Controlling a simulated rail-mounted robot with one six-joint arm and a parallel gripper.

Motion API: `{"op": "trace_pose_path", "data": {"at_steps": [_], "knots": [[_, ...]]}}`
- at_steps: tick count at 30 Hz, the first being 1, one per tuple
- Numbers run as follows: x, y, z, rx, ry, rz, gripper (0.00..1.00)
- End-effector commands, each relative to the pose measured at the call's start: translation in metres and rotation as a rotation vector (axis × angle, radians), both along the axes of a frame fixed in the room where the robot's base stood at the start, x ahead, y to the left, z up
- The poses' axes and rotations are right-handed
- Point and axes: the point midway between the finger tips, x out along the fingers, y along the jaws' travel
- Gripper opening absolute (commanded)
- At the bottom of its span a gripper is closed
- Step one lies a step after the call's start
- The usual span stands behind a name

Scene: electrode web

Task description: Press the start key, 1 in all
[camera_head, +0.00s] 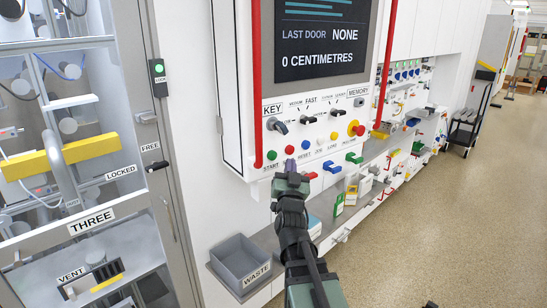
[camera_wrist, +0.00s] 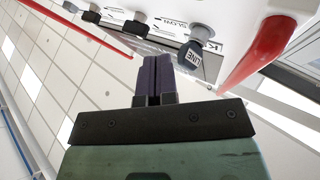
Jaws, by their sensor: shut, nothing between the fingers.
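The start key appears to be the round green button (camera_head: 272,155) at the lower left of the control panel, close to the START label. A red button (camera_head: 289,150) sits just right of it. My gripper (camera_head: 290,166) is shut and empty, with its purple fingertips in front of the panel's lower edge, below the red button and right of the green one. I cannot tell how far it is from the panel. In the wrist view, the shut fingers (camera_wrist: 153,78) point toward the panel's dark knobs, and the green button does not show.
Red vertical rails flank the panel, left (camera_head: 256,90) and right (camera_head: 386,65). More buttons, including a blue one (camera_head: 305,144), and a red-and-yellow knob (camera_head: 355,128) lie to the right. A grey waste bin (camera_head: 242,264) stands below left.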

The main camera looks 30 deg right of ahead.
Motion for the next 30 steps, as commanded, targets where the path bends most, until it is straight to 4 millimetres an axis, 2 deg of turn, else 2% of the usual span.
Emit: {"op": "trace_pose_path", "data": {"at_steps": [3,10,30], "knots": [[0.02,0.002,0.0,0.0,0.001,0.002,0.0],[0.042,0.005,0.0,0.0,0.0,0.001,0.0],[0.044,0.005,0.0,0.0,0.0,0.0,0.0]]}}
